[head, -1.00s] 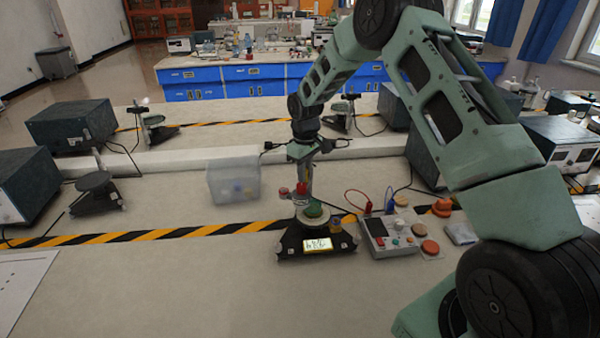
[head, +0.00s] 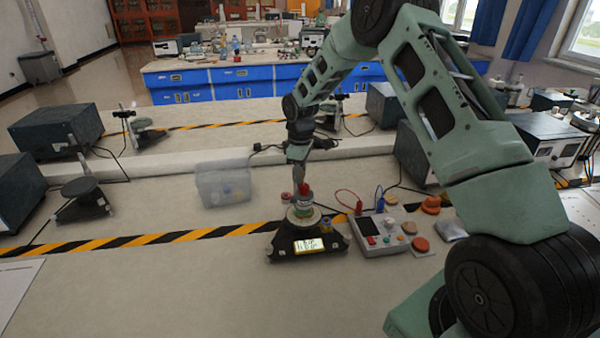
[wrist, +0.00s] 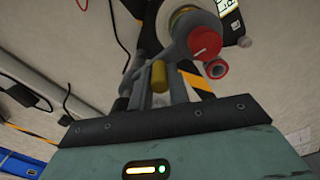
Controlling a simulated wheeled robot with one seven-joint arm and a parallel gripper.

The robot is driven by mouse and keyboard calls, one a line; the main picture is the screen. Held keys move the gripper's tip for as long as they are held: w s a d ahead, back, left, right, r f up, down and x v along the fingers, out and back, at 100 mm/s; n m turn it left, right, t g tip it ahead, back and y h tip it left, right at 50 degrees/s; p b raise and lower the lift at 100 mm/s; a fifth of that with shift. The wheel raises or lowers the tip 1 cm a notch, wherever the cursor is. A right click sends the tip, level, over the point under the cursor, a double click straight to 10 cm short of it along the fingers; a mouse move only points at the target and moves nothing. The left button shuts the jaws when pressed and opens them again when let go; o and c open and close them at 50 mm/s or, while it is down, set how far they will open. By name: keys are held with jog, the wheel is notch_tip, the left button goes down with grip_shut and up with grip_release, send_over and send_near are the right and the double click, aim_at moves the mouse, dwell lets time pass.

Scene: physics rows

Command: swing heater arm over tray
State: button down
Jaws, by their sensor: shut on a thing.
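The heater stand has a dark base with a lit display (head: 309,245) and a round pale tray (head: 301,219). The heater arm, with a red end (head: 304,188), is at the tray, and its head appears above it in the head view. My gripper (head: 299,172) points down at the stand from above and is shut on the heater arm. In the wrist view the red-capped heater arm (wrist: 205,42) and a brass-coloured peg (wrist: 158,75) are close in front of my gripper.
A control box (head: 378,235) with knobs and leads stands right of the stand, with orange pieces beyond it. A clear plastic bin (head: 224,184) is at the back left.

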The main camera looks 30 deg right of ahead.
jog(key=c, duration=1.3)
grip_release()
jog(key=shift+r, duration=0.1)
notch_tip(320, 180, up, 17)
jog(key=b, duration=0.3)
jog(key=shift+r+b, duration=0.15)
jog(key=shift+b, duration=0.15)
